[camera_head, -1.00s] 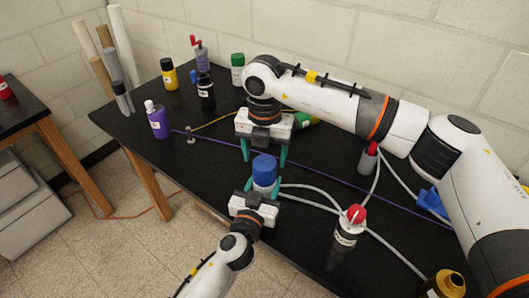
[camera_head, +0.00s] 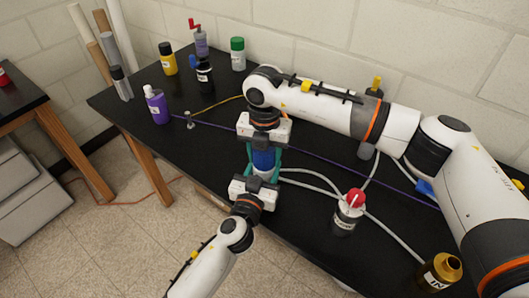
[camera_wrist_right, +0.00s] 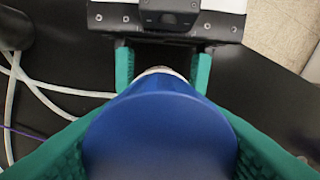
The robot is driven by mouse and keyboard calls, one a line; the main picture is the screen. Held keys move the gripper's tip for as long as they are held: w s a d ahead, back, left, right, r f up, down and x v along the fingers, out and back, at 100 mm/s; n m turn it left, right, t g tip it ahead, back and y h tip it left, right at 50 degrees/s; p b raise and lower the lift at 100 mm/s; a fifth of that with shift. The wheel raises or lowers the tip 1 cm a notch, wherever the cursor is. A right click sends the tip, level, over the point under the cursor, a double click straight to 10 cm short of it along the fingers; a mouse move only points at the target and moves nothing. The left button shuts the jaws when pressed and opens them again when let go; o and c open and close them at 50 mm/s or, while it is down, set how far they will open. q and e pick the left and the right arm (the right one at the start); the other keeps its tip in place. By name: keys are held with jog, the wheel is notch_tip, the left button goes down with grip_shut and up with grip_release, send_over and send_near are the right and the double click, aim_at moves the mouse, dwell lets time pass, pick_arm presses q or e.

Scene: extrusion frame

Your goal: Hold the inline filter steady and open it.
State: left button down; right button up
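The inline filter has a blue upper part (camera_head: 263,159) over a white lower part and stands upright near the table's front edge. The right wrist view shows the blue top (camera_wrist_right: 160,145) close up. My left gripper (camera_head: 261,182), coming from the front, has its teal fingers closed about the lower white part. My right gripper (camera_head: 264,156) is over the filter, with its teal fingers against both sides of the blue part and no gap visible. The left gripper's fingers (camera_wrist_right: 162,70) show beyond it in the wrist view. The white part is mostly hidden.
White tubing (camera_head: 318,175) runs right from the filter across the black table (camera_head: 215,150). A red-capped bottle (camera_head: 347,213) stands to the right and a gold bottle (camera_head: 440,271) at the front right. A purple bottle (camera_head: 157,106) and several others stand at the back left.

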pick_arm(q)
jog(key=shift+f, duration=0.1)
pick_arm(e)
jog(key=n, duration=0.5)
jog(key=shift+n, duration=0.4)
jog(key=n, duration=0.5)
jog(key=shift+n, duration=0.4)
jog(key=n, duration=0.5)
jog(key=shift+n, duration=0.4)
jog(key=n, duration=0.4)
jog(key=shift+r+n, duration=0.1)
jog(key=shift+n, duration=0.2)
jog(key=shift+r, duration=1.1)
